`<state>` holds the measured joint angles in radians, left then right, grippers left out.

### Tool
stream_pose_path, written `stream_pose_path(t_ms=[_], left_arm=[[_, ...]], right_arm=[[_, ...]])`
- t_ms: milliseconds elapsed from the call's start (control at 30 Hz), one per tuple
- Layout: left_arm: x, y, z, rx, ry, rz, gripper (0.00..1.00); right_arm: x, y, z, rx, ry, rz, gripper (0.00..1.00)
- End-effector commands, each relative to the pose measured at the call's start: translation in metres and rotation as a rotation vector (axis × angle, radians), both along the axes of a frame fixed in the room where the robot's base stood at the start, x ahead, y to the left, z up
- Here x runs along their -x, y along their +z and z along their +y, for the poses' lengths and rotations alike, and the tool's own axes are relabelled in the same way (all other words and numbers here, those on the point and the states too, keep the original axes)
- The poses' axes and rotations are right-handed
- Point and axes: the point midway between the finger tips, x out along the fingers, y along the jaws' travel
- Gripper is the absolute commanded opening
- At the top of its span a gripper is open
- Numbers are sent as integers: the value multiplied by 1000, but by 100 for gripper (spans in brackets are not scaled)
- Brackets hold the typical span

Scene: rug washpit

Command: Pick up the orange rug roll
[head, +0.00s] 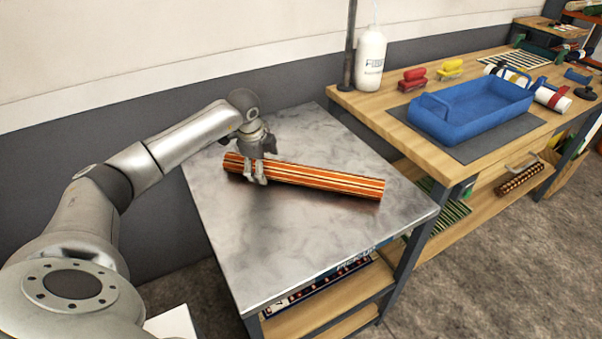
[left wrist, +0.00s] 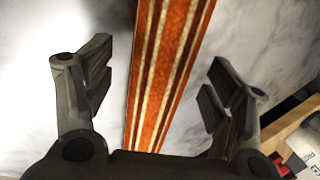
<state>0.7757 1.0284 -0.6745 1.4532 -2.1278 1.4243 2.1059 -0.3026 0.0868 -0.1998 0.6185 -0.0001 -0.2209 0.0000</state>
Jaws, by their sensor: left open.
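The orange rug roll (head: 310,180) lies on the grey metal-topped table (head: 260,250), striped orange, dark red and cream. My left gripper (head: 257,181) is over the roll's left part, its fingers pointing down. In the left wrist view the roll (left wrist: 168,70) runs lengthwise between the two open fingers of my left gripper (left wrist: 155,95), with a gap on both sides. Contact with the roll cannot be seen. The roll's far end runs out of the top of the left wrist view. My right gripper is not in view.
A wooden bench (head: 400,135) stands right of the table, with a blue tray (head: 470,110), a white bottle (head: 370,60), and red (head: 412,80) and yellow (head: 450,68) tools. The tabletop around the roll is clear.

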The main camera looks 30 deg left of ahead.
Motion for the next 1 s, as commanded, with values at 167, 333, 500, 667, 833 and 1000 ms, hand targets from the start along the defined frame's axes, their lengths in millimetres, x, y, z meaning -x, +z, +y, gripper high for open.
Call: stream_pose_path(t_ms=[167, 333, 500, 667, 833, 1000], left_arm=[[-5, -15, 1, 1, 0, -1, 77], [-6, -16, 1, 0, 0, -2, 77], [-6, -16, 1, 0, 0, -2, 63], [-6, -16, 2, 0, 0, -2, 42], [-6, -16, 2, 0, 0, -2, 20], [-7, -14, 2, 1, 0, -6, 5]], right_arm=[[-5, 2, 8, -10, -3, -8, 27], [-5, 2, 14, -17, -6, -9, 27], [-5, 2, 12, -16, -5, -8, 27], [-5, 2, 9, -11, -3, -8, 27], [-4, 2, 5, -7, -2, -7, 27], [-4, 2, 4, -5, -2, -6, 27]])
